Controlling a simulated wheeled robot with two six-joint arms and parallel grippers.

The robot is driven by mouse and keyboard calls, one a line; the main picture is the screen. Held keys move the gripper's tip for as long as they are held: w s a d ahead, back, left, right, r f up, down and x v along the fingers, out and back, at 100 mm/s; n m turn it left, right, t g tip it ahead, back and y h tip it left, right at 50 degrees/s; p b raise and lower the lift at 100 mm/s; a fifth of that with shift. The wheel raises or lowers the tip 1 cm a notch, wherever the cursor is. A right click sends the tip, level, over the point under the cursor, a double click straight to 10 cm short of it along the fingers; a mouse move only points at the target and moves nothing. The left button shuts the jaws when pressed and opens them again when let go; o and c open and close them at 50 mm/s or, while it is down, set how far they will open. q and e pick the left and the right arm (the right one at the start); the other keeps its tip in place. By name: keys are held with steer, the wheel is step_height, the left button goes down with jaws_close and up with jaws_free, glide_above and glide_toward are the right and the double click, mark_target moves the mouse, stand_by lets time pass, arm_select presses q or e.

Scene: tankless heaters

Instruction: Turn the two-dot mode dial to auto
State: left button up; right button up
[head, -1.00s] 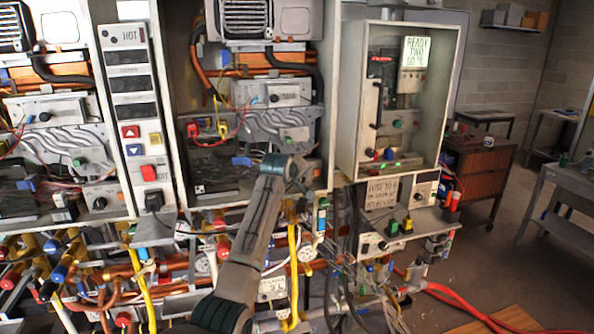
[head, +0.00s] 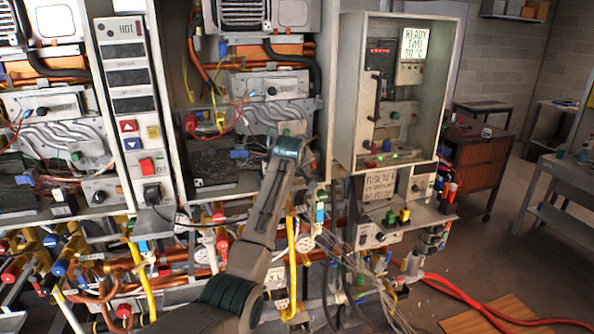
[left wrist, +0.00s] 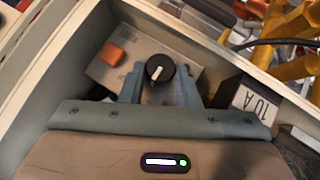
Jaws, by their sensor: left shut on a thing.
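A round black dial (left wrist: 162,66) with a white pointer line sits on a grey box in the left wrist view. The pointer slants slightly, near the picture's vertical. No dots or mode words are readable beside it. My left gripper (left wrist: 160,84) has its two blue-grey fingers on either side of the dial, shut on it. In the head view my left arm reaches up into the middle bay, and its wrist hides the dial and the fingertips. My right gripper is not in view.
To the right, a box holds a lit display (head: 414,47) reading roughly "READY TWO 50 °C". Pipes and cables crowd the space below.

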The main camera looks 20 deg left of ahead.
arm_select(q)
steer(key=o, duration=0.7)
steer(key=shift+s+r, duration=0.1)
steer(key=shift+s, duration=0.05)
steer(key=shift+s+r+b, duration=0.15)
steer(key=shift+s+b, duration=0.1)
steer(key=shift+b, duration=0.15)
steer(key=b+v, duration=0.4)
steer(key=v, duration=0.6)
steer(key=shift+b, duration=0.3)
